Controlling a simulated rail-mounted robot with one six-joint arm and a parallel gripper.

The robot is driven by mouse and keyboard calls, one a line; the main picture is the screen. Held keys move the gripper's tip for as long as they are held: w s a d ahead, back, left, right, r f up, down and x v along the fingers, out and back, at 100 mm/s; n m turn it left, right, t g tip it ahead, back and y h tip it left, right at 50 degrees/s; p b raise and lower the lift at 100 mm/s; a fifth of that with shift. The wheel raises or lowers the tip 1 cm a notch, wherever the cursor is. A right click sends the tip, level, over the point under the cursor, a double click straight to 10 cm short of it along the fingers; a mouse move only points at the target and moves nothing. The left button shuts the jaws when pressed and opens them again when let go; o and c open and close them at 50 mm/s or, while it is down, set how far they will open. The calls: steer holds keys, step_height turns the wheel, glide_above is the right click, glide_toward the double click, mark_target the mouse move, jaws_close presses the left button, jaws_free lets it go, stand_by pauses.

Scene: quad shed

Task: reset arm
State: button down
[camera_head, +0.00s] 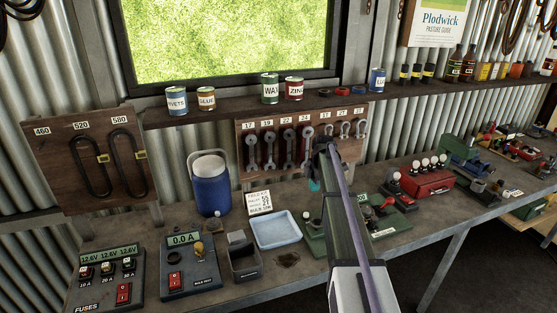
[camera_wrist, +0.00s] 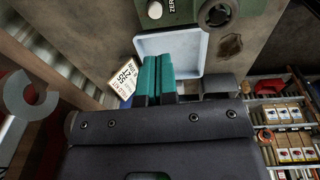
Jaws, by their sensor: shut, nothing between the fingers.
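My arm reaches up from the bottom of the head view over the right-centre of the bench. My gripper (camera_head: 314,185) hangs at its far end, in front of the wrench board, with only a little teal showing; the arm hides the rest. In the wrist view the two teal fingers of my gripper (camera_wrist: 157,76) lie side by side against each other, shut and empty. Behind them in that view is the pale blue tray (camera_wrist: 189,44), apart from the fingers as far as I can tell.
The wrench board (camera_head: 267,130) stands behind my gripper. A red box (camera_head: 428,184) is to the right. Cans line the shelf (camera_head: 220,115).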

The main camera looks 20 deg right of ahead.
steer(key=s+a+f+m+b, duration=0.1)
steer(key=s+a+m, duration=0.5)
steer(key=s, duration=0.5)
steer(key=s+a+f+m+b, duration=0.2)
steer(key=s+a+m, duration=0.4)
steer(key=s+a, duration=0.4)
steer(key=s+a+f+m+h+b, duration=0.1)
steer(key=s+a+m, duration=0.5)
steer(key=s, duration=0.6)
steer(key=shift+a+f+g, duration=0.25)
steer(key=shift+a+g, duration=0.05)
steer(key=shift+a, duration=0.75)
